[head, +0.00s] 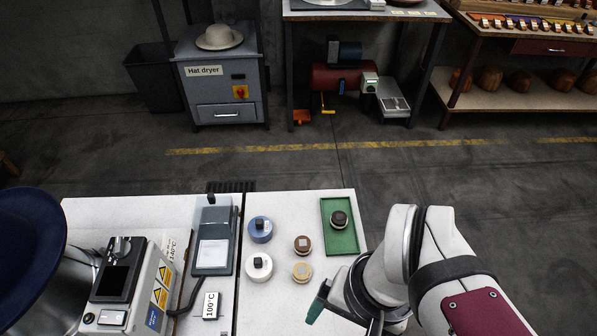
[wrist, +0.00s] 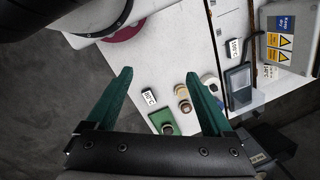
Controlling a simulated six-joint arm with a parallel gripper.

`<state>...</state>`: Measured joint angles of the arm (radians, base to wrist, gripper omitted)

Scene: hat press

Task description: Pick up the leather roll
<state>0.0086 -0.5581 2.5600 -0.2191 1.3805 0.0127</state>
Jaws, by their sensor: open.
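Several small rolls stand on the white worktop. A brown roll (head: 302,244) looks most like the leather roll; a tan roll (head: 301,271) is just below it in the head view. In the wrist view the brown roll (wrist: 186,106) and the tan roll (wrist: 181,91) show close to the right finger, partly beside it. My gripper (head: 318,304) is at the lower right of the rolls in the head view, with a green finger showing. In the wrist view my gripper (wrist: 157,73) has its two green fingers wide apart, with nothing between them.
A blue roll (head: 260,230) and a white roll (head: 258,267) stand left of the brown one. A green tray (head: 343,246) holds a dark roll (head: 338,219).

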